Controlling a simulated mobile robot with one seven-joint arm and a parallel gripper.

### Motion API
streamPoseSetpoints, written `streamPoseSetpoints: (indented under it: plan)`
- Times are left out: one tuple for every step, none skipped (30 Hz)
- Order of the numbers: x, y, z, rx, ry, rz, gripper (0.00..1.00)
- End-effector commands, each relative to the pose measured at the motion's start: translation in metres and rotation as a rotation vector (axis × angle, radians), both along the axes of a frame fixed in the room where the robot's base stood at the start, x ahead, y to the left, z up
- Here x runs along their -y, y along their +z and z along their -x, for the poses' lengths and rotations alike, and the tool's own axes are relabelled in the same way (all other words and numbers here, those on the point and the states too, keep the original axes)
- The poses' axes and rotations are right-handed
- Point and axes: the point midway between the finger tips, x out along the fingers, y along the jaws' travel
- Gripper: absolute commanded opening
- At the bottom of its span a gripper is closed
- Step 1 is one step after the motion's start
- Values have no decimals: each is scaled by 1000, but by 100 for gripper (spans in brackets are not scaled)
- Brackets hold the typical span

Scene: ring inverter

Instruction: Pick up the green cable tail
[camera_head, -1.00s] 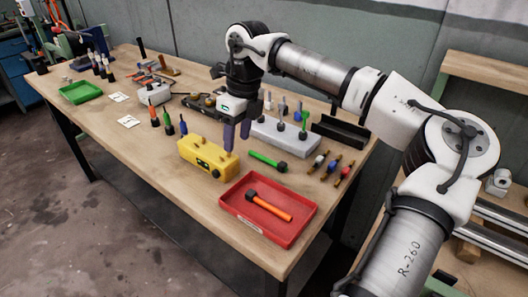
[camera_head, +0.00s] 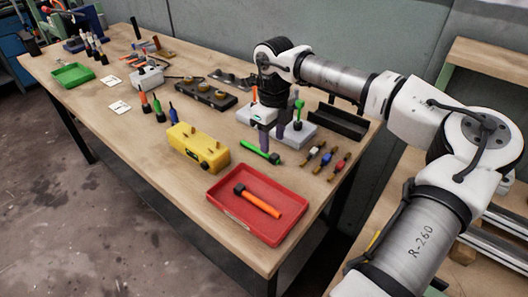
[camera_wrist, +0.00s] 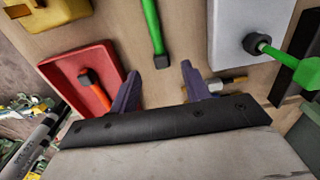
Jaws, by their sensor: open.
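A green cable tail with a dark end (camera_head: 260,152) lies on the bench between the yellow box and the grey block. My gripper (camera_head: 271,136) is open, pointing down above the bench by the green tail's right end. In the wrist view the gripper (camera_wrist: 174,64) has nothing between its two purple fingers. Another green piece (camera_head: 299,106) stands upright in the grey block (camera_head: 300,134), partly behind my gripper; it also shows in the wrist view (camera_wrist: 285,54).
A red tray (camera_head: 232,207) holds an orange cable tail (camera_head: 262,204). A yellow box (camera_head: 190,152) stands left of the green tail. Several short connectors (camera_head: 325,158) lie to its right. A black channel (camera_head: 338,123) stands behind them.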

Motion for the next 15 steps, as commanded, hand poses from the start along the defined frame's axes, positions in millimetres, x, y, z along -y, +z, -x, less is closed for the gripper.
streamPoseSetpoints:
  plan:
    - [0,-2,0,-1,0,-1,47]
    - [0,-4,0,-2,0,-1,47]
    - [1,-8,1,-4,0,-2,47]
    - [1,-11,1,-4,0,-2,47]
    - [1,-15,1,-3,0,-1,47]
    - [2,-21,1,-5,0,-2,47]
    - [2,-26,1,-5,0,-2,47]
    - [2,-31,2,-4,1,-2,47]
    - [2,-38,1,-3,1,-2,47]
    - [2,-42,1,-3,1,-2,47]
    - [2,-45,1,-2,1,-2,47]
    - [2,-49,1,-2,1,-2,47]
    - [2,-51,1,-2,1,-1,47]
    - [2,-52,1,-2,0,-1,47]
    - [2,-53,1,-1,0,-1,47]
